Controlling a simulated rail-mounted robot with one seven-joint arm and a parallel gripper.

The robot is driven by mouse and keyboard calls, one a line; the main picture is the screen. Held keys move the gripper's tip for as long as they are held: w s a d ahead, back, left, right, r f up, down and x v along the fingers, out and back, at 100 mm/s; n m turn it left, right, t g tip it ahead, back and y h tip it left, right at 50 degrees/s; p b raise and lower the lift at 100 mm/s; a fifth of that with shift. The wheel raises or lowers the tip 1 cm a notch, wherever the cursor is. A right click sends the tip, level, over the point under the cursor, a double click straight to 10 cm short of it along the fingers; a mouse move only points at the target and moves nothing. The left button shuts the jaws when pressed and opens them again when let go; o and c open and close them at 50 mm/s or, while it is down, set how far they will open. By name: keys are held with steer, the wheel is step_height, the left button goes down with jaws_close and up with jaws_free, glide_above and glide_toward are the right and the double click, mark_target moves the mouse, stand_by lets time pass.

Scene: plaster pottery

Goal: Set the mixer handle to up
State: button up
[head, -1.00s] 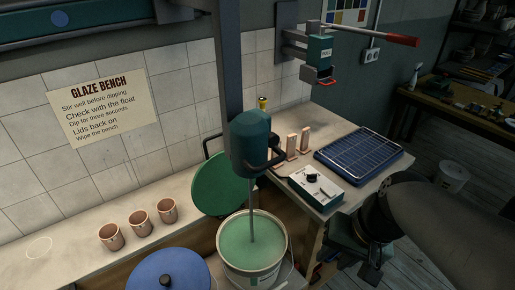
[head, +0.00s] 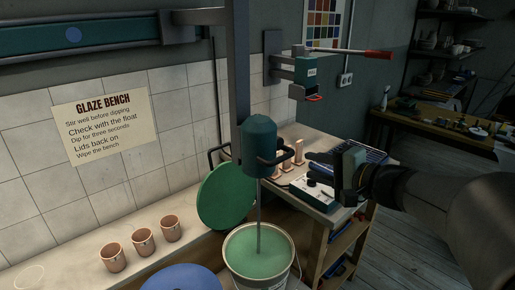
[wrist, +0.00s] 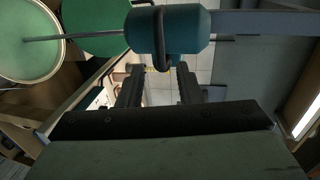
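The mixer (head: 258,136) is a teal motor body on a grey upright, with its thin shaft standing in a bucket of green glaze (head: 262,252). A black loop handle (head: 275,159) sticks out from the motor's lower right side. In the wrist view the mixer (wrist: 190,32) lies across the top, and its black handle (wrist: 160,40) crosses just beyond my fingertips. My gripper (head: 310,166) is right of the handle and points left at it, with a small gap between them. In the wrist view my gripper (wrist: 157,72) is open, its fingers apart and nothing between them.
A wall-mounted press with a red-tipped lever (head: 378,54) is above. A green lid (head: 226,196) leans behind the bucket. Several cups (head: 142,242) stand left.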

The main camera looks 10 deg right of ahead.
mark_target(284, 158)
steer(key=p+x, duration=0.1)
steer(key=x, duration=0.9)
steer(key=shift+w+a+f, duration=0.1)
steer(key=shift+w+a, duration=0.1)
steer(key=shift+w, duration=0.05)
jaws_close()
